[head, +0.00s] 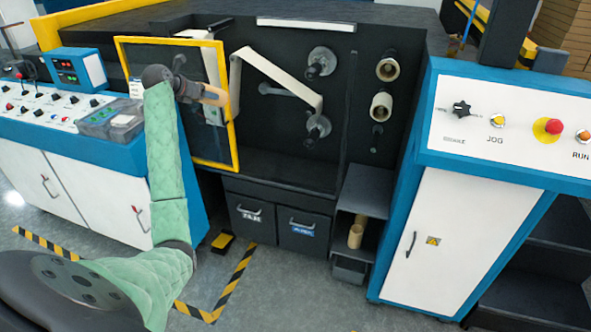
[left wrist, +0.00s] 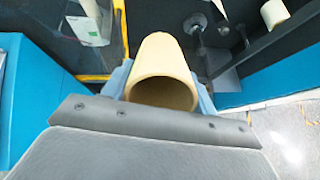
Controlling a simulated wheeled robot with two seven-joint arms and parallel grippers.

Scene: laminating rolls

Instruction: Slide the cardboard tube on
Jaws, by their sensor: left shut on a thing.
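My left gripper (head: 196,91) is shut on a tan cardboard tube (head: 213,96) in front of the yellow-framed door. In the left wrist view the tube (left wrist: 163,62) sticks out ahead between the fingers, its hollow near end facing the camera. The dark machine panel holds two round-flanged shafts (head: 321,62) (head: 316,128) with a pale web strip (head: 280,76) running by them. To their right, two pale tubes or rolls (head: 388,69) (head: 381,106) sit on the panel, above a small dark stub (head: 377,131). The held tube is apart from all of these. My right gripper is not in view.
The yellow-framed clear door (head: 232,120) stands left of the panel opening. A control cabinet (head: 480,190) with buttons flanks the right side, a console (head: 75,110) the left. Two drawers (head: 303,229) lie below.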

